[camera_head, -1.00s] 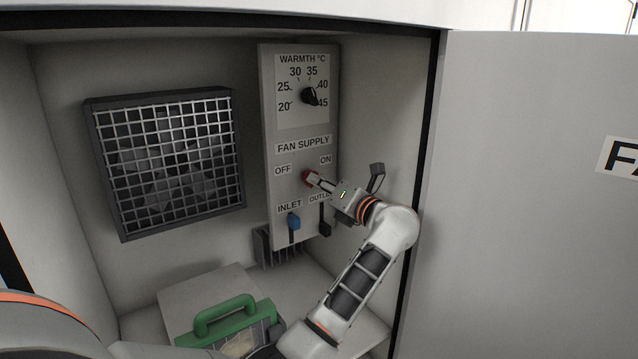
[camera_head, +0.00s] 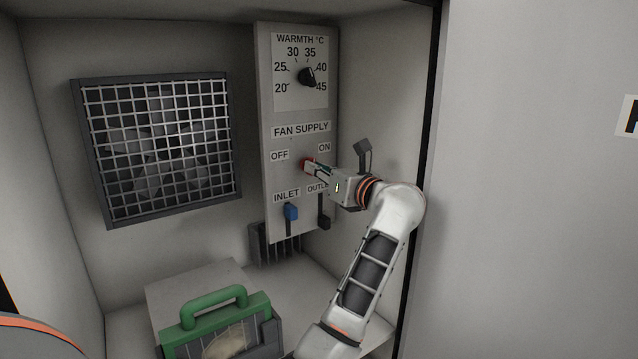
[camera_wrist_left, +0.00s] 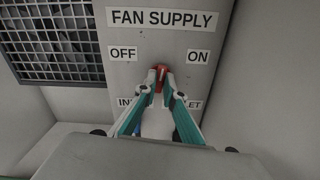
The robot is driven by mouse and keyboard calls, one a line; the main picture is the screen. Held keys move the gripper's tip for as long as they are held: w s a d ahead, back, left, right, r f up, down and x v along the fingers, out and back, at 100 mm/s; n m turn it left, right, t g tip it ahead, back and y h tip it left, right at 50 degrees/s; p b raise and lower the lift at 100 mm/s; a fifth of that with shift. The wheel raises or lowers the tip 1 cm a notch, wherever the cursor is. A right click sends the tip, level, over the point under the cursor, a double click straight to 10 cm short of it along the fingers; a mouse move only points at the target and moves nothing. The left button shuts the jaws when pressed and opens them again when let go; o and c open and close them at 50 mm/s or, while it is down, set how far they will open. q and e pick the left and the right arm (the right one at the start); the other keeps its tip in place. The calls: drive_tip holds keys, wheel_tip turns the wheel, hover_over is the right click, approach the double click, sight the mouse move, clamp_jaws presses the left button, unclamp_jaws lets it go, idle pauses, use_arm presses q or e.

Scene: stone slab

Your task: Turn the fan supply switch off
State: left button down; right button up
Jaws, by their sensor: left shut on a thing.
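The fan supply switch (camera_head: 306,164) is a small red knob on the grey control panel (camera_head: 290,180), below and between the OFF label (camera_head: 280,155) and the ON label (camera_head: 324,147). It also shows in the left wrist view (camera_wrist_left: 159,74), between the fingertips. My left gripper (camera_head: 311,165) is shut on it, coming in from the right in the head view. The fingers and the gripper body partly hide the knob, so I cannot tell exactly which label it points to. My right gripper is not in view.
A black warmth dial (camera_head: 307,76) sits above. A blue inlet slider (camera_head: 291,212) and a dark outlet slider (camera_head: 323,222) sit close below. A fan (camera_head: 155,150) behind a grille is at left. A green-handled box (camera_head: 215,306) stands below. The cabinet wall is close at right.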

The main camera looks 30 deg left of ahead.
use_arm(q)
drive_tip(key=n+b, duration=0.7)
drive_tip(key=n, duration=0.3)
drive_tip(key=shift+b, duration=0.4)
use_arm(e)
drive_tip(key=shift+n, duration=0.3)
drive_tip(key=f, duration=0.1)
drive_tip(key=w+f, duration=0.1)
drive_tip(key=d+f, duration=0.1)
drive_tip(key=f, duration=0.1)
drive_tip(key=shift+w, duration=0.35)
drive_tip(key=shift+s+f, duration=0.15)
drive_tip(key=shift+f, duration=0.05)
use_arm(q)
drive_tip(key=c, duration=2.2)
unclamp_jaws()
drive_tip(key=shift+c, duration=0.2)
drive_tip(key=shift+o, duration=0.5)
drive_tip(key=shift+s, duration=0.1)
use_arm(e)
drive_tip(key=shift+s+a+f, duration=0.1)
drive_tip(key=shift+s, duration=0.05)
